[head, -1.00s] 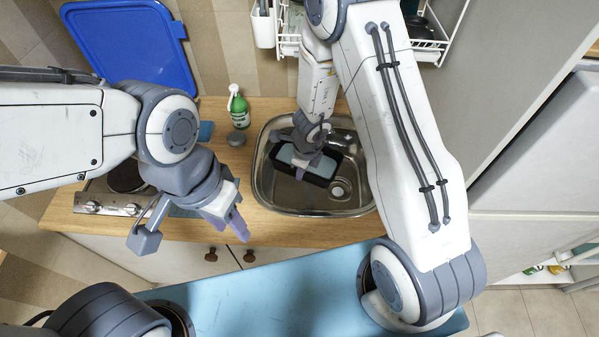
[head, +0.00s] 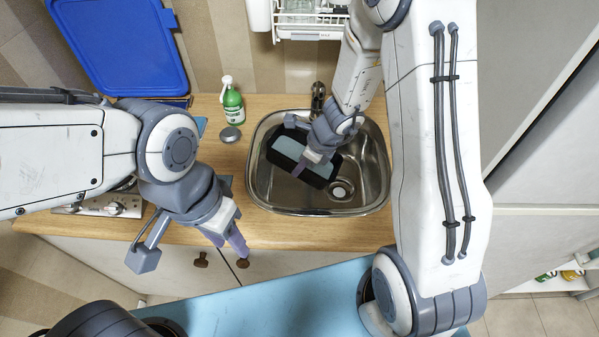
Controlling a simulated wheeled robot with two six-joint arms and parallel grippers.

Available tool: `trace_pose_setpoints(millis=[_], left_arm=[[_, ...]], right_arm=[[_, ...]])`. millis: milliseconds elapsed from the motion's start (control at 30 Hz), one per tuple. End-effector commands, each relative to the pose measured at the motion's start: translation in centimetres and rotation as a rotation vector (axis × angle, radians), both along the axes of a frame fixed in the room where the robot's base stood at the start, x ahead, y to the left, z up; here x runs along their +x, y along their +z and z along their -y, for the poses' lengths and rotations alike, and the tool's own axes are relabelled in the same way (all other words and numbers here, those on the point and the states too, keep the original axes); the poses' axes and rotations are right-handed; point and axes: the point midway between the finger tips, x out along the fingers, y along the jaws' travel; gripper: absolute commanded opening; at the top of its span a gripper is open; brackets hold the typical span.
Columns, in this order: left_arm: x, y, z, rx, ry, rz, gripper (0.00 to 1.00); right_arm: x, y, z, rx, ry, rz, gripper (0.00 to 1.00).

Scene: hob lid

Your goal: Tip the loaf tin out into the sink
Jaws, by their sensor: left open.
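The loaf tin (head: 316,180) is a dark, long tin with a pale blue surface showing inside its rim. It is within the outline of the sink (head: 262,190), left of the drain; whether it touches the bottom I cannot tell. My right gripper (head: 299,168) reaches down over the middle of the tin and is shut on its near wall, with part of the grip hidden by the gripper itself. My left gripper (head: 228,240) is open and empty, in front of the counter's front edge, left of the sink.
The tap (head: 318,92) is behind the sink. A blue lid (head: 125,45) stands at back left, above the hob (head: 110,205). A white rack (head: 310,20) is behind.

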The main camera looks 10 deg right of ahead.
Motion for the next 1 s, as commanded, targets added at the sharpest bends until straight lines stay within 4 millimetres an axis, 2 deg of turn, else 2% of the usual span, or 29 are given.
trace_pose_setpoints(millis=[33,1000], left_arm=[[0.0,-0.9,0.0,0.0,0.0,0.0,0.42],[0.0,-9.7,0.0,0.0,-0.004,0.0,0.42]], right_arm=[[0.1,-0.4,0.1,0.019,-0.003,0.01,0.0],[-0.2,-1.2,1.0,0.492,-0.003,0.144,0.0]])
